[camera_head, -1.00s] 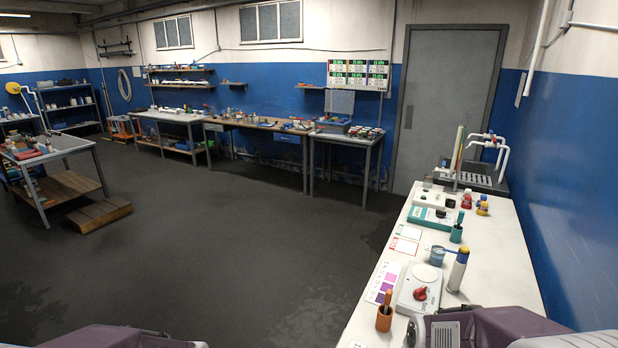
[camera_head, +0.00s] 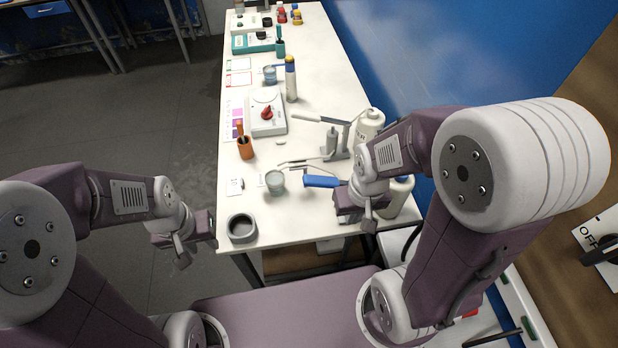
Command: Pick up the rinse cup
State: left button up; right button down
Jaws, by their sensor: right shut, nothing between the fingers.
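A small translucent grey cup (camera_head: 275,183) stands upright near the front of the white bench (camera_head: 330,75). A squat dark grey round pot (camera_head: 242,228) stands in front of it, at the bench's near left corner. I cannot tell for certain which one is the rinse cup. My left gripper (camera_head: 184,250) hangs off the bench's left edge, left of the pot and apart from it; its jaw opening is unclear. My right gripper (camera_head: 366,213) is shut and empty over the bench, right of the cup, near a blue-handled tool (camera_head: 322,181).
White bottles (camera_head: 397,195) stand beside and behind my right gripper, with a metal stand (camera_head: 333,140) near them. The bench between cup and pot is clear.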

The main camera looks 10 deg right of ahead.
aim_at(276, 180)
jog(key=k+j+z, duration=0.2)
jog(key=j, duration=0.15)
jog(key=j+z, duration=0.15)
jog(key=j, duration=0.2)
jog(key=j+z, duration=0.2)
jog(key=j, duration=0.25)
jog(key=k+j+z, duration=0.1)
jog(key=j+z, duration=0.15)
jog(key=j, duration=0.2)
jog(key=k+j+z, duration=0.2)
jog(key=j, duration=0.25)
jog(key=j+z, duration=0.25)
jog(key=j, duration=0.2)
jog(key=i+j+z, duration=0.2)
jog(key=j+z, duration=0.25)
jog(key=j, duration=0.45)
jog(key=j+z, duration=0.5)
jog(key=j, duration=0.45)
jog(key=i+j+z, duration=0.15)
jog(key=j, duration=0.2)
jog(key=i+j+z, duration=0.2)
jog(key=j, duration=0.2)
